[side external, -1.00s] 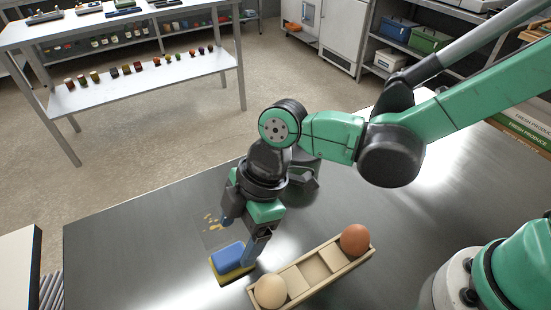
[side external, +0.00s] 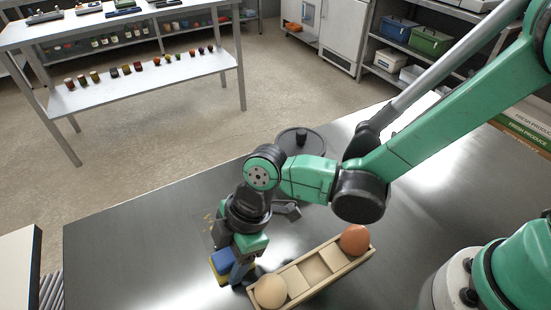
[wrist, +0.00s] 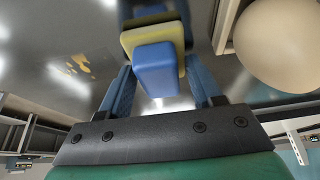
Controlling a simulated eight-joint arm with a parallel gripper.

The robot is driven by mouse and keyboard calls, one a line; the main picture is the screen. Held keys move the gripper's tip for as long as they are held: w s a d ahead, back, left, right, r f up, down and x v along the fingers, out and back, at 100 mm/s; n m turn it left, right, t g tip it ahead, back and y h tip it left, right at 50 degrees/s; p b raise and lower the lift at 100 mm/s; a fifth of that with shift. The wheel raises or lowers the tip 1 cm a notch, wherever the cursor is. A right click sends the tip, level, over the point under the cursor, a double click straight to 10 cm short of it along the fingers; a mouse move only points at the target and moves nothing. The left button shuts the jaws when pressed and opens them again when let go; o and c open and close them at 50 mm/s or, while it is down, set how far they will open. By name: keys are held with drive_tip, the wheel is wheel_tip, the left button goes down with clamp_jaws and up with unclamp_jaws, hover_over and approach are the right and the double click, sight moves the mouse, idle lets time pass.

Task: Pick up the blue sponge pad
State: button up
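The blue sponge pad (side external: 222,258) sits on the metal table with a yellow layer beneath its blue layer. In the side view my gripper (side external: 236,275) is down over it, with one finger in front of its right side and hiding part of it. In the wrist view the sponge pad (wrist: 155,68) lies between my gripper's two blue fingers (wrist: 160,76). Gaps show on both sides, so my gripper is open around the pad. The far finger is mostly hidden in the side view.
A wooden tray (side external: 318,263) holds a pale egg (side external: 271,291) and a brown egg (side external: 355,240), close to the right of my gripper. Yellow spots (wrist: 80,65) mark the table beside the sponge. A dark round object (side external: 300,140) stands behind my arm. The table's left side is clear.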

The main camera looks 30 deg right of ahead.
sight(230, 255)
clamp_jaws()
wheel_tip(230, 255, up, 20)
idle(0.5)
